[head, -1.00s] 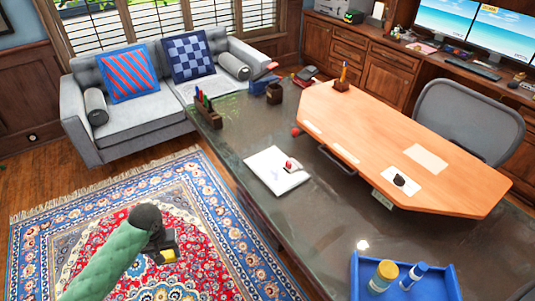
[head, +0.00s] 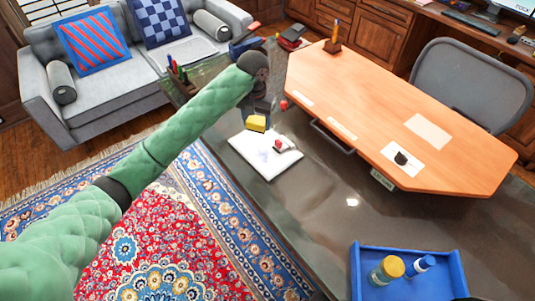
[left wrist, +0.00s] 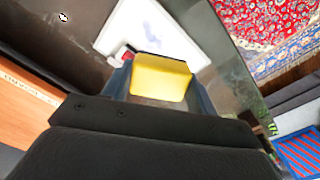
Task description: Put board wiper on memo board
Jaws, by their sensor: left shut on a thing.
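My left gripper (head: 260,112) is shut on a yellow board wiper (head: 257,124). The wiper also shows between the fingers in the left wrist view (left wrist: 160,77). It is held above the dark table, near the far edge of the white memo board (head: 255,158). The memo board lies flat on the table, and it shows beyond the wiper in the left wrist view (left wrist: 135,32). A small red-and-white item (head: 280,146) rests on the board. My right gripper is not in view.
A wooden desktop (head: 375,110) stands right of the board on the dark table (head: 300,215). A blue tray (head: 455,275) with bottles is at the near right. A pen holder (head: 178,80) stands at the far left edge. The table between board and tray is clear.

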